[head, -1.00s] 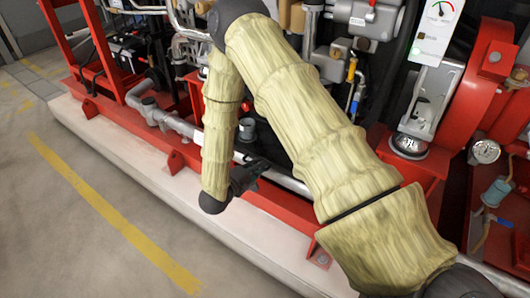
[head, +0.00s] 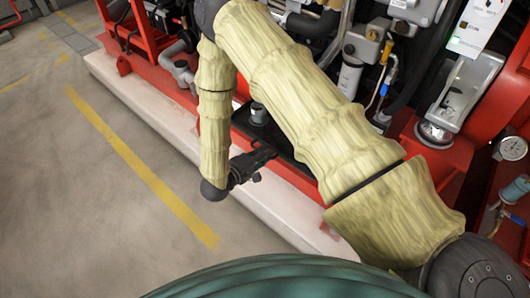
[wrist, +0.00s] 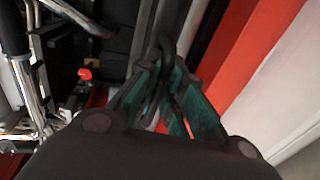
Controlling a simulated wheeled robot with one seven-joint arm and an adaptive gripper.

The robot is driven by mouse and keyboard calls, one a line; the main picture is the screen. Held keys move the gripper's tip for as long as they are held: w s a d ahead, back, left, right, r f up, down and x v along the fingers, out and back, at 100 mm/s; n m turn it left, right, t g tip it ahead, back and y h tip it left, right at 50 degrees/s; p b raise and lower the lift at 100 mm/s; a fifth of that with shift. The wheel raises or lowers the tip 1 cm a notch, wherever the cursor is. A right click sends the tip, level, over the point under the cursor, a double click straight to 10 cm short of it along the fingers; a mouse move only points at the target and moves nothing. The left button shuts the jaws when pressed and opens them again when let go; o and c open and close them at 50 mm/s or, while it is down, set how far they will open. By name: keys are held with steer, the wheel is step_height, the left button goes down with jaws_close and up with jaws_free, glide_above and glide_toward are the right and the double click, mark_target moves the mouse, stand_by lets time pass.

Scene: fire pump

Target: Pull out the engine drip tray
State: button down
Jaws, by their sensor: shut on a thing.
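The engine drip tray appears as a dark, flat shape (head: 278,141) in the red skid, between my arm links in the head view. My upper arm hides much of it, so I cannot tell how far out it is. My gripper (head: 262,157) is at the tray's near edge, over the red skid rail. In the wrist view, the green-padded fingers of my gripper (wrist: 168,85) are shut on a dark edge or handle, which looks like part of the tray. The exact contact is hidden between the fingers.
The red skid rail (head: 297,179) runs along a pale concrete plinth (head: 150,112). Open grey floor (head: 90,200) with a yellow line (head: 145,175) lies to the left. A filter canister (head: 349,76), pipes and a gauge (head: 513,148) crowd the right.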

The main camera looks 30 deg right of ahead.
steer(key=c, duration=1.5)
jaws_free()
steer(key=v, duration=1.2)
steer(key=shift+d+f, duration=0.1)
